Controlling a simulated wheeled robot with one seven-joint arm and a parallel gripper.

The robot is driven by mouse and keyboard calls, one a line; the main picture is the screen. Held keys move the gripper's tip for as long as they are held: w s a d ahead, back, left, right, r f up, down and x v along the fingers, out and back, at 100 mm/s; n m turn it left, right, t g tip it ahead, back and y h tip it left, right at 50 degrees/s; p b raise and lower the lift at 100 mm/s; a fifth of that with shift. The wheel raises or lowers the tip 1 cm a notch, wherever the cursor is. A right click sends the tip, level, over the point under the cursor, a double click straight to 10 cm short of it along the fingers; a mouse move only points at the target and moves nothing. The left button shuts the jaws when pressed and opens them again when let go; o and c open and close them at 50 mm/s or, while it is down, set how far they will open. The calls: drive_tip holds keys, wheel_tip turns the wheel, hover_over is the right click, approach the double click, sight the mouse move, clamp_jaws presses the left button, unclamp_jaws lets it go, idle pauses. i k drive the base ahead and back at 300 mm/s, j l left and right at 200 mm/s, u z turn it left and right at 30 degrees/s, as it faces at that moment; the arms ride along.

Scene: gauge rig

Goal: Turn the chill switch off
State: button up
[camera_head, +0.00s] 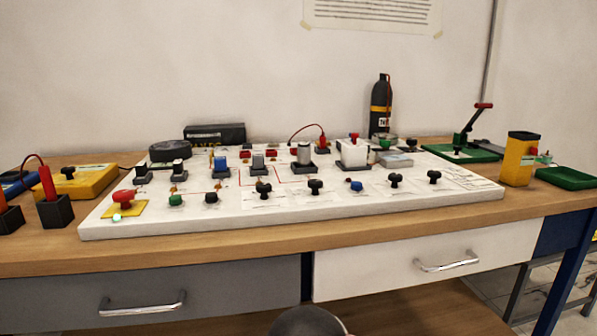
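The white panel board (290,213) lies on the wooden bench and carries several knobs and switches. I cannot tell which one is the chill switch, as the labels are too small to read. Candidates are a blue-topped block (220,167), a grey-topped block (258,163), and two dark blocks with light tops at the left, one (143,174) beside the other (179,169). The front row has a red knob on a yellow plate (138,209) with a lit green lamp, a green knob (176,200), and several black knobs (315,187). My gripper is not in view.
A dark gas cylinder (381,108) stands behind the board. A yellow box (519,160), a green tray (567,177) and a green lever press (462,148) are at the right. Red probes in black holders (55,211) stand at the left. Two drawer handles (447,261) project in front.

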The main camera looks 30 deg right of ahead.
sight(434, 174)
drive_tip(key=l+z, duration=0.15)
drive_tip(key=z, duration=1.5)
